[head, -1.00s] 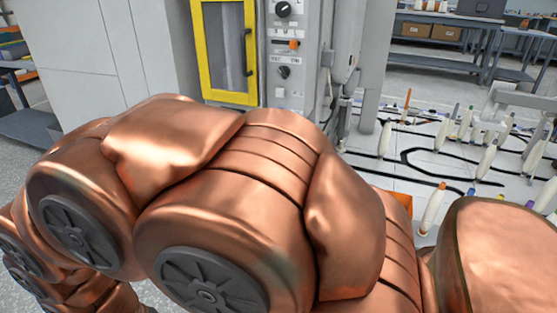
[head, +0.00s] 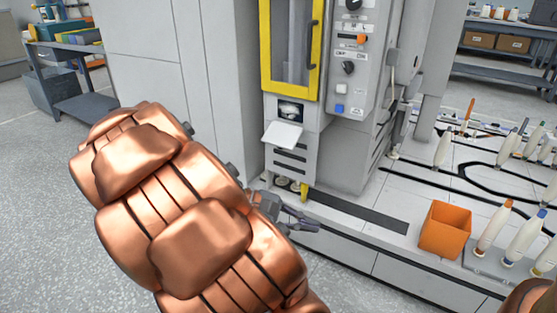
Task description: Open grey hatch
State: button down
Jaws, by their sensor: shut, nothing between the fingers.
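The grey hatch (head: 283,135) is a light grey flap on the front of the machine, below the yellow-framed door. It is tilted outward, and a dark opening (head: 292,109) shows just above it with something pale inside. My gripper (head: 309,223) is dark grey, at the end of my copper arm. It appears below and slightly right of the hatch in the picture, apart from it. Its fingers are together and hold nothing. Part of the gripper is hidden behind my arm.
The yellow-framed door (head: 290,48) is shut, beside a panel of knobs (head: 350,55). An orange bin (head: 445,231) and several bobbins (head: 493,228) stand on the white deck at right. Grey cabinets (head: 170,70) stand left. The floor (head: 50,220) at left is clear.

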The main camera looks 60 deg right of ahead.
jog(key=w+d+r+n+g+h+b, duration=0.1)
jog(key=w+d+r+g+h, duration=0.1)
jog(key=d, duration=0.4)
jog(key=w+d+r+g+h+b, duration=0.1)
jog(key=w+d+r+g+h, duration=0.15)
jog(key=d, duration=0.35)
jog(key=n+t+h+b, duration=0.5)
jog(key=n+t+h, duration=1)
jog(key=n+t, duration=0.3)
send_near(283, 137)
jog(key=w+d+f, duration=0.2)
jog(key=d+f, duration=0.1)
jog(key=d, duration=0.5)
jog(key=shift+s+a+r+n+g+y+b, duration=0.15)
jog(key=shift+a+r+g+b, duration=0.1)
jog(key=shift+a+r+b, duration=0.3)
jog(key=shift+a+r+n+g+y+b, duration=0.1)
jog(key=shift+a+r+n+g+b, duration=0.2)
jog(key=shift+r, duration=0.45)
jog(key=shift+r+p, duration=0.1)
jog(key=shift+p, duration=0.2)
